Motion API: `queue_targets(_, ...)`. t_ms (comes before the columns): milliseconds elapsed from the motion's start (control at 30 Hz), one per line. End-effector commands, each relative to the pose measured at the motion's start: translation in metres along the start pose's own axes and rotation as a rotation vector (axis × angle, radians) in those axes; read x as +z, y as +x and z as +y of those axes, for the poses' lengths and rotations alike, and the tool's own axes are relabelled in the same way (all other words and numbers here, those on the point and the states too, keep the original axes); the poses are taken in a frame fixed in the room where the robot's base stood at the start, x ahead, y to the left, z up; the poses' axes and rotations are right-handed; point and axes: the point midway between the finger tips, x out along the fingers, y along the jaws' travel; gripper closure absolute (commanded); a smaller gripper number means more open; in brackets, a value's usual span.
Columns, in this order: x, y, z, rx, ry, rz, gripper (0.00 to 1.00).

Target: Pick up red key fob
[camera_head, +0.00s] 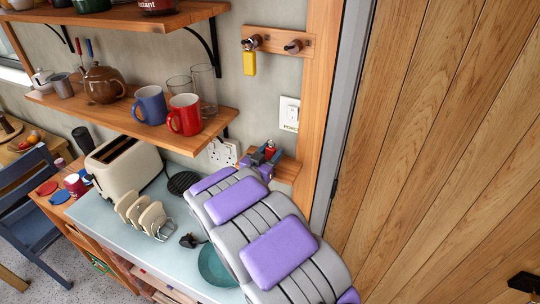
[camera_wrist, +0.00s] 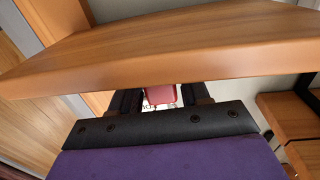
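The red key fob (camera_head: 270,147) shows as a small red piece at the small wooden ledge (camera_head: 288,169) on the wall, below the light switch. My gripper (camera_head: 264,160) is right at it, and my arm hides much of the ledge's left side. In the wrist view the red key fob (camera_wrist: 162,94) shows between the two dark fingers of my gripper (camera_wrist: 161,100). The fingers stand apart, with a pale gap at the fob's left side. The fob's upper part is hidden behind the wooden edge (camera_wrist: 170,62).
A wooden rail (camera_head: 278,41) above holds a yellow tag (camera_head: 249,63) on a peg. A shelf (camera_head: 130,118) with a blue mug (camera_head: 150,104) and a red mug (camera_head: 184,115) is left of my gripper. A toaster (camera_head: 127,165) stands on the counter. A wooden door is at right.

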Motion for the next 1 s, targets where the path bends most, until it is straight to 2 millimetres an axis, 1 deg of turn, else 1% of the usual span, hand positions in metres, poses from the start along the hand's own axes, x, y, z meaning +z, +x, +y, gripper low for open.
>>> queue_targets(33, 0.000, 0.000, 0.000, 0.000, 0.000, 0.000, 0.59)
queue_targets(67, 0.000, 0.000, 0.000, 0.000, 0.000, 0.000, 0.62)
queue_targets(467, 0.000, -0.001, -0.001, 0.000, -0.001, 0.000, 1.00)
queue_targets(767, 0.000, -0.001, -0.001, 0.000, -0.001, 0.000, 1.00)
queue_targets(867, -0.003, -0.001, -0.001, 0.000, 0.000, 0.001, 1.00)
queue_targets(1000, -0.014, -0.001, -0.001, 0.000, 0.001, 0.001, 1.00)
